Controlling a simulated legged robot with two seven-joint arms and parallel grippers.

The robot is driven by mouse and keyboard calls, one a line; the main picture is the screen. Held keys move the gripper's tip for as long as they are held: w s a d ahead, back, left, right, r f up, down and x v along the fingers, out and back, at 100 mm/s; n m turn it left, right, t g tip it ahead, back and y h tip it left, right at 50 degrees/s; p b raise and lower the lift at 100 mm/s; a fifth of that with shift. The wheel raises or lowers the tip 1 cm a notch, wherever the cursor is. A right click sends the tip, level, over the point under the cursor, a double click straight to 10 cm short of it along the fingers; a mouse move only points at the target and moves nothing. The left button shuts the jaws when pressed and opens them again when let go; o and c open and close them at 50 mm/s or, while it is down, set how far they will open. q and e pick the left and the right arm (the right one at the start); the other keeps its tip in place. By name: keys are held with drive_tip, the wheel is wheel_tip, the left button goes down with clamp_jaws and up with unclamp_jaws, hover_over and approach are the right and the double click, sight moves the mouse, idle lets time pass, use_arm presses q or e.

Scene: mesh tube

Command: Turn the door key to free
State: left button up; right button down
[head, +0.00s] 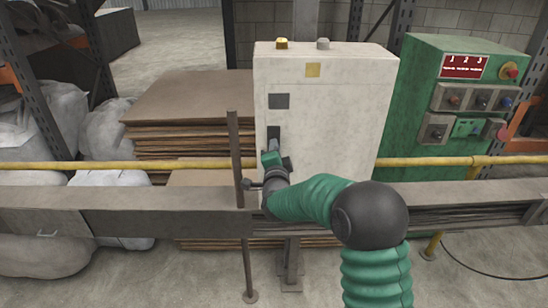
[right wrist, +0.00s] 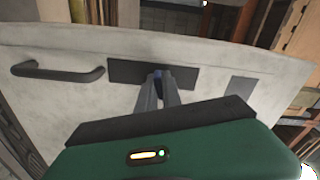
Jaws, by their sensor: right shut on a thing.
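A pale cabinet (head: 345,105) stands in the middle of the head view, with a dark lock plate (head: 274,132) low on the left of its front. My right gripper (head: 273,152) reaches the plate. In the right wrist view its two grey fingers (right wrist: 158,92) are close together on the dark plate (right wrist: 125,71), shut on a small bluish piece (right wrist: 158,76), which appears to be the key. Most of it is hidden between the fingers, so I cannot tell its turn angle. My left gripper is not in view.
A thin post (head: 235,150) stands just left of my right gripper. A dark handle (right wrist: 58,70) sits beside the plate. A green control box (head: 425,85) stands at right.

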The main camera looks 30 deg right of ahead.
drive_tip(key=shift+s+d+f+m+b, duration=0.1)
drive_tip(key=shift+f+m+b, duration=0.05)
drive_tip(key=shift+m+b, duration=0.85)
drive_tip(key=shift+f+m+b, duration=0.1)
drive_tip(key=shift+m+b, duration=0.8)
drive_tip(key=shift+m, duration=0.1)
drive_tip(key=c, duration=1.5)
unclamp_jaws()
drive_tip(key=shift+d, duration=0.1)
drive_tip(key=shift+s+a+r, duration=0.1)
drive_tip(key=shift+s+a, duration=0.05)
drive_tip(key=shift+a, duration=0.05)
drive_tip(key=v, duration=1.6)
drive_tip(key=shift+s+a, duration=0.1)
